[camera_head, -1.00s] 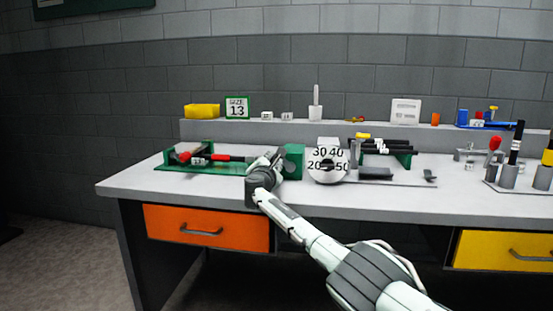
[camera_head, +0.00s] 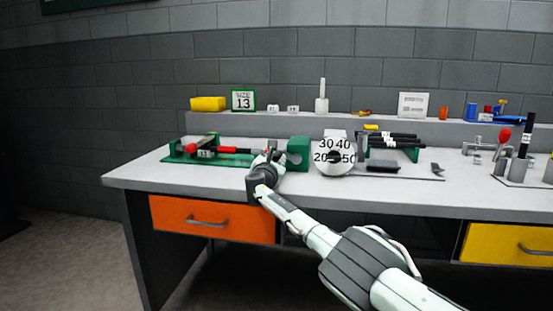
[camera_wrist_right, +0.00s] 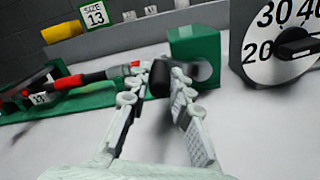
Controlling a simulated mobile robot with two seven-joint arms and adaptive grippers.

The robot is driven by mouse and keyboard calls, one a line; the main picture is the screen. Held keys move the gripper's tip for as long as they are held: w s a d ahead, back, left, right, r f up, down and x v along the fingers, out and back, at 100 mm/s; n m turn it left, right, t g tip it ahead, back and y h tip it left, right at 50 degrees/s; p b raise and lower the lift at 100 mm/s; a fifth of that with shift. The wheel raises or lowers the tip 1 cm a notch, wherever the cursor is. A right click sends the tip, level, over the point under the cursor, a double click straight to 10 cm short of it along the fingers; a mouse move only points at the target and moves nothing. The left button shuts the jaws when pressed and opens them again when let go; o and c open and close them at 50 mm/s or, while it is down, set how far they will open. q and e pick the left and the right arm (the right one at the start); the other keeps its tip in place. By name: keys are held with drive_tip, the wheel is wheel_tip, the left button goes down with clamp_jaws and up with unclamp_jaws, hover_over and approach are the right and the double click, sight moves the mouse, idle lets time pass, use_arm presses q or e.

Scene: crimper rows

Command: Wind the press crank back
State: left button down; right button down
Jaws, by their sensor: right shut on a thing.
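The green press (camera_head: 298,153) stands near the front of the bench, with a long green base reaching left. A red-and-black tool (camera_head: 210,150) lies along that base, and it also shows in the right wrist view (camera_wrist_right: 90,78). My right gripper (camera_head: 268,157) is at the press, just left of its green block. In the right wrist view its fingers (camera_wrist_right: 162,78) are closed around a dark knob (camera_wrist_right: 160,82), which looks like the crank's grip. The fingers hide most of the crank. My left gripper is not in view.
A white dial (camera_head: 333,157) with numbers stands right of the press. A size 13 sign (camera_head: 243,99) and a yellow block (camera_head: 208,103) are on the back ledge. A stand of black-handled tools (camera_head: 395,141) is further right. The bench front (camera_head: 220,188) is clear.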

drive_tip(key=shift+a, duration=0.1)
drive_tip(key=c, duration=1.6)
unclamp_jaws()
drive_tip(key=shift+f, duration=0.1)
drive_tip(key=shift+s+a+f, duration=0.1)
drive_tip(key=shift+s+a, duration=0.15)
drive_tip(key=shift+s, duration=0.2)
drive_tip(key=v, duration=1.1)
drive_tip(key=shift+d, duration=0.1)
